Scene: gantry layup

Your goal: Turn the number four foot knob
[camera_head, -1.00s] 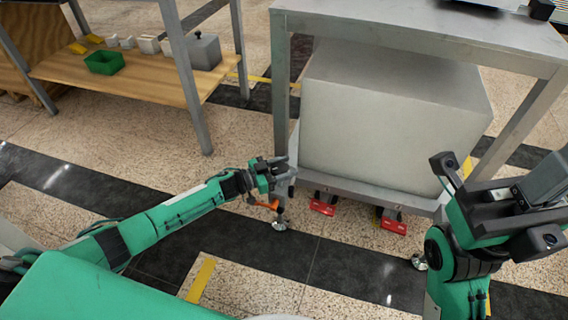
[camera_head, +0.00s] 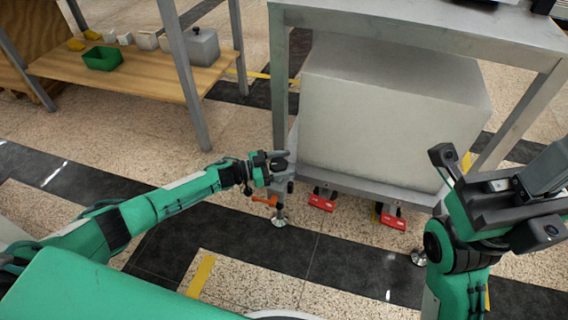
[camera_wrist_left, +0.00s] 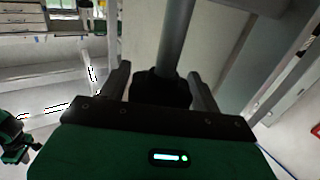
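A dark foot knob (camera_wrist_left: 160,90) sits on a grey upright rod (camera_wrist_left: 175,35) in the left wrist view. My left gripper (camera_head: 284,162) is at the near left corner of the metal bench's lower frame. The left wrist view shows its fingers (camera_wrist_left: 160,84) on both sides of the knob, with no clear gap. In the head view the gripper hides the knob. Below it are an orange part (camera_head: 264,200) and a round metal foot (camera_head: 280,221) on the floor. No number is readable. My right gripper (camera_head: 497,198) is open and empty at the right.
The metal bench (camera_head: 420,26) carries a large grey box (camera_head: 385,125) underneath. Two red pedal-like parts (camera_head: 322,203) (camera_head: 392,221) hang along its lower front edge. Another foot (camera_head: 419,258) is at the right. A wooden shelf (camera_head: 130,80) with a green bin (camera_head: 102,58) stands at left.

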